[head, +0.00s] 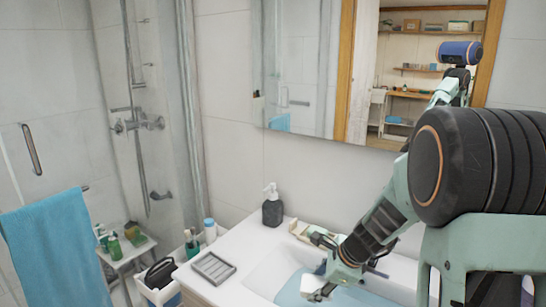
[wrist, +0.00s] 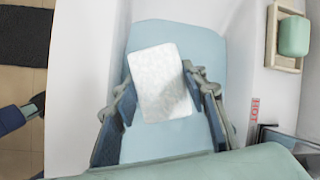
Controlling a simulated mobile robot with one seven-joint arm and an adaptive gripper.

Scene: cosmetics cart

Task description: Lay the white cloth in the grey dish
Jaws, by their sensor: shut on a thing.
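The white cloth (wrist: 160,75) is a pale rectangular piece between the two fingers of my gripper (wrist: 160,92) in the wrist view. The fingers press on its left and right sides, and it is over the light blue area of the basin. In the head view the cloth (head: 311,283) shows at the end of my gripper (head: 325,280), low over the basin. I cannot tell whether it touches what is below.
A dark soap bottle (head: 272,208) stands at the counter's back. A green soap bar (wrist: 294,35) lies in a wooden holder (wrist: 270,48) beside the basin. A caddy (head: 158,284) with a dark item stands left of the counter. The counter between dish and basin is clear.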

